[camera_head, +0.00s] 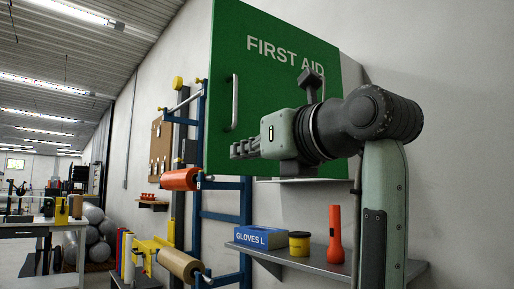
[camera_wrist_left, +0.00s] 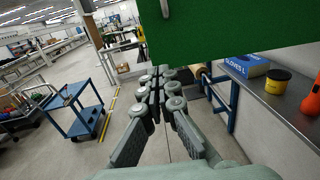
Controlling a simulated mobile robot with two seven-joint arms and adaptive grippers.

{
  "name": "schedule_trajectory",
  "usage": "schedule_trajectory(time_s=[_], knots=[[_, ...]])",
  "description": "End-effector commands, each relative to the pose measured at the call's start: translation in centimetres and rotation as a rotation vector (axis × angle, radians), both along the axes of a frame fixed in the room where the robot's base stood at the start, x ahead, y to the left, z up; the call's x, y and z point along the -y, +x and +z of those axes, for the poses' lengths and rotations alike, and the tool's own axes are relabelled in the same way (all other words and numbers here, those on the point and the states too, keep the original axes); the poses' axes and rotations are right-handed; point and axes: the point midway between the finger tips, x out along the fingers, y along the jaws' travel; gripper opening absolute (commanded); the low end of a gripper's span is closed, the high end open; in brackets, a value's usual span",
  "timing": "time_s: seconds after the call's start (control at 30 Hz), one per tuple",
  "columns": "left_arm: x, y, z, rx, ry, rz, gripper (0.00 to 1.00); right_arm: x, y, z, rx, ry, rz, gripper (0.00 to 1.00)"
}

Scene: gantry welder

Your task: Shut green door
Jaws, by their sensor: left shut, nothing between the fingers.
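The green door (camera_head: 275,85), marked FIRST AID, is on the wall in the head view, with a pale upright handle (camera_head: 235,102) near its left edge. A pale cabinet part (camera_head: 351,72) shows beyond its right edge. How far the door stands open is hard to tell. My left gripper (camera_head: 234,150) is shut and empty, in front of the door's lower left part, below the handle. In the left wrist view the green door (camera_wrist_left: 225,28) fills the top, and the shut fingers (camera_wrist_left: 156,78) point past its lower left corner. Contact cannot be told. My right gripper is not in view.
Below the door, a grey shelf (camera_head: 310,266) holds a blue glove box (camera_head: 258,239), a yellow tub (camera_head: 299,244) and an orange flashlight (camera_head: 335,235). A blue rack (camera_head: 222,216) with rolls stands to the left. A blue cart (camera_wrist_left: 85,115) stands on open floor.

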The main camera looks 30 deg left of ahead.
Motion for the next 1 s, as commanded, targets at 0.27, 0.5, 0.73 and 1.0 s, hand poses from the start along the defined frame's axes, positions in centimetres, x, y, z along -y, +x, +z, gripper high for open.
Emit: schedule_trajectory(time_s=[0.27, 0.5, 0.73, 1.0], knots=[[-4.8, 2.4, 0.0, -0.001, 0.0, 0.002, 0.0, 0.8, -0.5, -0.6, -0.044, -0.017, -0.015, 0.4], [-6.5, 3.3, 0.0, 0.0, 0.002, 0.002, 0.0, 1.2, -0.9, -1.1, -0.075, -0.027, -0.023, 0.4], [-6.6, 3.4, 0.0, 0.0, 0.001, 0.0, 0.0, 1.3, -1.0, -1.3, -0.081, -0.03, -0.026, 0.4], [-7.4, 3.3, 0.0, 0.0, -0.001, 0.008, 0.0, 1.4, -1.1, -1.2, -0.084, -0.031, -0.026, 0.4]])
